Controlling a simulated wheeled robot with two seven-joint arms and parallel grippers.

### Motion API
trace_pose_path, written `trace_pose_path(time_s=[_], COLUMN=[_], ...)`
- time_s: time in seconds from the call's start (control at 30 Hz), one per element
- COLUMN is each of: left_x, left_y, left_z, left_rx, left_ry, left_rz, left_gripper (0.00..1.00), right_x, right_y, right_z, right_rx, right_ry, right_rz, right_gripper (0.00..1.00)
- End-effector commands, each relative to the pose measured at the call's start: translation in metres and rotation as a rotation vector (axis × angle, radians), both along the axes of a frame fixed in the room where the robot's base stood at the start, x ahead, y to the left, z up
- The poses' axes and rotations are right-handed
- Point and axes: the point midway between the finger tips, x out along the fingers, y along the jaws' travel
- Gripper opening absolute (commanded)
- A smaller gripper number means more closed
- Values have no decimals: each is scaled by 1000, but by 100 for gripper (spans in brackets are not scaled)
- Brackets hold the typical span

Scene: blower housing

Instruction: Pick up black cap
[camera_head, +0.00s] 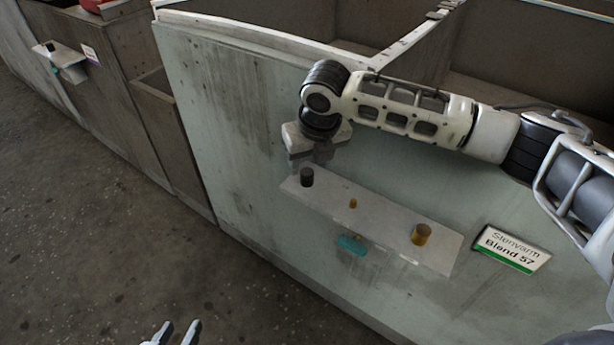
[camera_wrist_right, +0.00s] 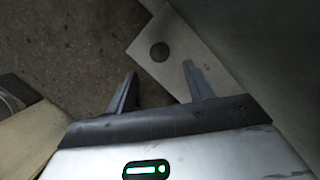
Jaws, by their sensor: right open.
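The black cap (camera_head: 307,177) stands upright at the left end of a narrow light-grey shelf (camera_head: 385,226) on the panel's side. In the right wrist view the cap (camera_wrist_right: 160,51) shows as a dark disc on the shelf (camera_wrist_right: 178,48), just beyond the fingertips. My right gripper (camera_head: 308,160) is above and slightly behind the cap, pointing down. In its wrist view the right gripper (camera_wrist_right: 161,74) has its fingers apart with nothing between them. My left gripper (camera_head: 176,332) shows only its two separated fingertips at the bottom edge, far from the shelf.
A small brass piece (camera_head: 353,203) and a larger gold cylinder (camera_head: 422,235) stand further right on the shelf. A teal part (camera_head: 352,245) is at its front edge. A sign (camera_head: 512,248) is right of the shelf. The floor (camera_head: 110,230) at left is clear.

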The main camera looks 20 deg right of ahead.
Motion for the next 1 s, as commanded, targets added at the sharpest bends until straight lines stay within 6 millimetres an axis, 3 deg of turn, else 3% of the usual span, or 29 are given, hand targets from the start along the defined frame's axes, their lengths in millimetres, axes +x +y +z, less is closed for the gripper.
trace_pose_path(time_s=[0.17, 0.5, 0.77, 0.8, 0.97, 1.0], left_x=[0, 1, 1, 1, 0, 0], left_y=[0, -1, -1, -1, -1, -1], left_z=[-1, -2, 2, 1, 1, 0], left_rx=[-2, -11, -15, -14, -15, -14], left_ry=[1, -4, -11, -10, -8, -7], left_rz=[0, 1, 2, 2, 2, 3], left_gripper=[36, 36, 36, 36, 36, 36], right_x=[3, 20, 21, 21, 21, 21], right_y=[0, 0, 0, 0, 0, 0], right_z=[-11, -53, -56, -56, -56, -55], right_rx=[0, 0, 0, 0, 0, 0], right_ry=[1, 0, -1, -1, -1, -1], right_rz=[0, 0, 1, 1, 0, 0], right_gripper=[52, 52, 52, 49, 5, 5])
